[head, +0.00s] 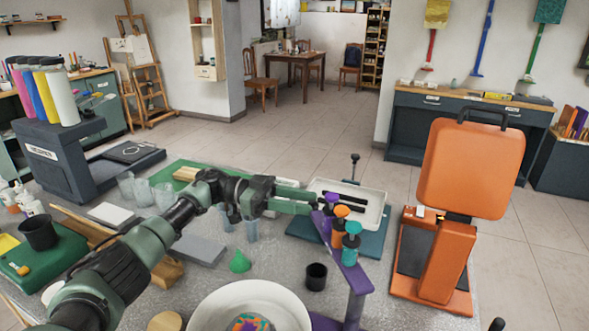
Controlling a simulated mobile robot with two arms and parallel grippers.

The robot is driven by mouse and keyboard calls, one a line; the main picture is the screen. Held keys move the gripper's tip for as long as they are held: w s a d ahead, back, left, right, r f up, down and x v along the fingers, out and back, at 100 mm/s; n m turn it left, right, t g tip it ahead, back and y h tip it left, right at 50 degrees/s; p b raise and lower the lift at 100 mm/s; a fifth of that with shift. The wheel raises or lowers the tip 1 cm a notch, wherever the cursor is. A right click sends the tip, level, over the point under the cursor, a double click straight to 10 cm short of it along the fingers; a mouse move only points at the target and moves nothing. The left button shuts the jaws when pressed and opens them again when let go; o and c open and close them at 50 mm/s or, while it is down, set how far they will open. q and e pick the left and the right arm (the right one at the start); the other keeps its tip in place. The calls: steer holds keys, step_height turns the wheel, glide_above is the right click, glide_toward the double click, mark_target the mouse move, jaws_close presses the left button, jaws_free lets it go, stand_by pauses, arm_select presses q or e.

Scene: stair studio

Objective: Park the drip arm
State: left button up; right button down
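The purple drip arm (350,268) reaches out over the worktable from a purple post (355,308) near the bottom of the head view. It carries purple, orange and teal drippers (352,238) in a row. My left gripper (311,203) is at the far end of the drip arm, with its green fingers pointing right, beside the purple dripper. I cannot tell whether the fingers touch the arm or how far apart they are. A white round basin (205,310) with a colourful piece (250,323) in it stands left of the post. My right gripper is out of view.
An orange press (470,165) stands right of the drip arm. A white tray (372,215) on a teal base lies behind it. A small black cup (316,277) and a green cone (240,262) stand left of the post. Clear cups (143,192) stand farther back.

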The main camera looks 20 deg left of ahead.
arm_select(q)
step_height(320, 180, up, 20)
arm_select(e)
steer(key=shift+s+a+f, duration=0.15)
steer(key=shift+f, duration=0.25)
arm_select(q)
steer(key=shift+a, duration=0.1)
